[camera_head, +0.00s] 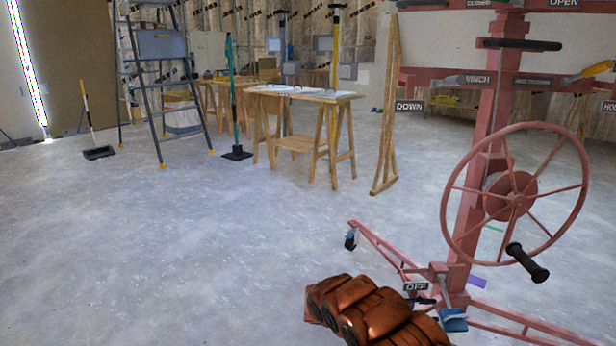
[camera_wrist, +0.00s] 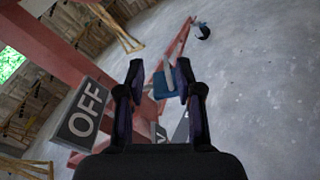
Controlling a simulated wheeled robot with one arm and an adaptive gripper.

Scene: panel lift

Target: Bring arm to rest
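My gripper (camera_wrist: 158,76) is open in the wrist view, its two dark fingers spread apart. A blue foot pedal (camera_wrist: 164,84) of the panel lift shows beyond and between the fingers, and I see no contact. The red panel lift (camera_head: 484,150) stands at the right of the head view, with a large spoked handwheel (camera_head: 515,196) and a black handle (camera_head: 527,262). In the head view I cannot make out the gripper's fingers clearly.
The lift's red legs (camera_head: 385,250) spread over the floor with a caster (camera_head: 351,240). Further back stand a wooden trestle table (camera_head: 300,92), a stepladder (camera_head: 160,80) and a wooden frame (camera_head: 388,110).

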